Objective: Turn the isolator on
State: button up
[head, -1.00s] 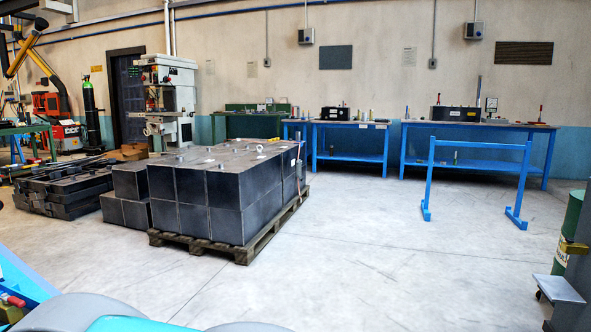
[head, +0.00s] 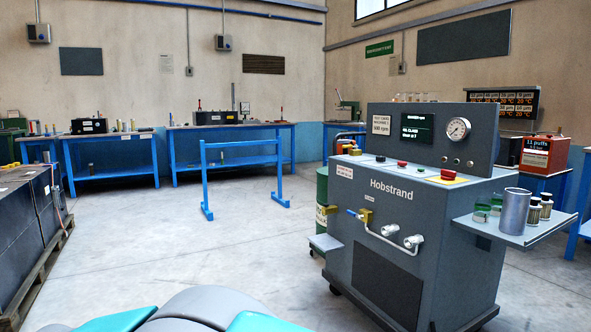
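A grey machine cabinet marked Hobstrand (head: 350,254) stands at the right in the head view. Its sloping top carries several buttons and a red knob on a yellow plate (head: 447,174). A pipe on its front has a blue-handled valve (head: 356,215) and two white round fittings (head: 401,237). None of these is readably marked as the isolator, and I cannot tell which part it is or how it is set. My gripper is not in view; only grey and teal parts of my own body show at the bottom edge.
A side shelf (head: 518,240) on the cabinet holds a metal cylinder (head: 515,211) and small jars. A green drum (head: 322,200) stands behind its left side. A blue frame (head: 242,172) stands mid-floor. Dark blocks on a pallet (head: 36,276) are at left. The floor between is clear.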

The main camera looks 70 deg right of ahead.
aim_at(446, 175)
jog(key=z, duration=3.5)
